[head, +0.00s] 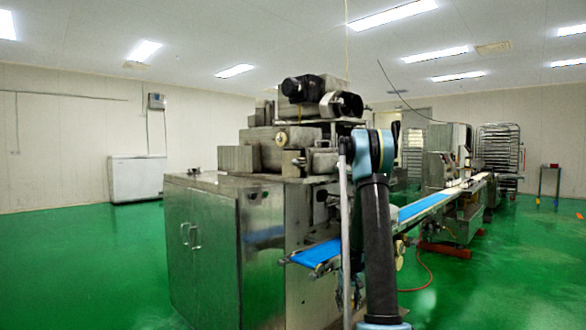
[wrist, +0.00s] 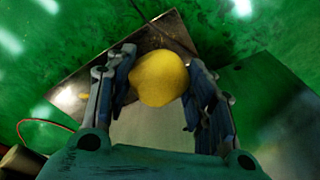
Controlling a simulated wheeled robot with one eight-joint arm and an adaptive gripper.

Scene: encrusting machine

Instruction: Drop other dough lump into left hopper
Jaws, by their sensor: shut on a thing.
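In the wrist view a yellow, rounded dough lump (wrist: 159,78) sits between the two fingers of my gripper (wrist: 160,85). The gripper is shut on it, with a finger at the left and right sides. A metal surface (wrist: 75,72) lies below the lump. In the head view the encrusting machine (head: 215,240) stands in the middle, with metal housings and black motors on top. I cannot make out the left hopper's opening from this low angle. My gripper is not visible in the head view; only arm links show.
A blue conveyor belt (head: 425,207) runs from the machine toward the back right. A white chest (head: 136,178) stands by the left wall. Racks (head: 498,150) stand at the back right. The green floor (head: 75,255) on the left is clear. A red hose (head: 425,275) lies on the floor.

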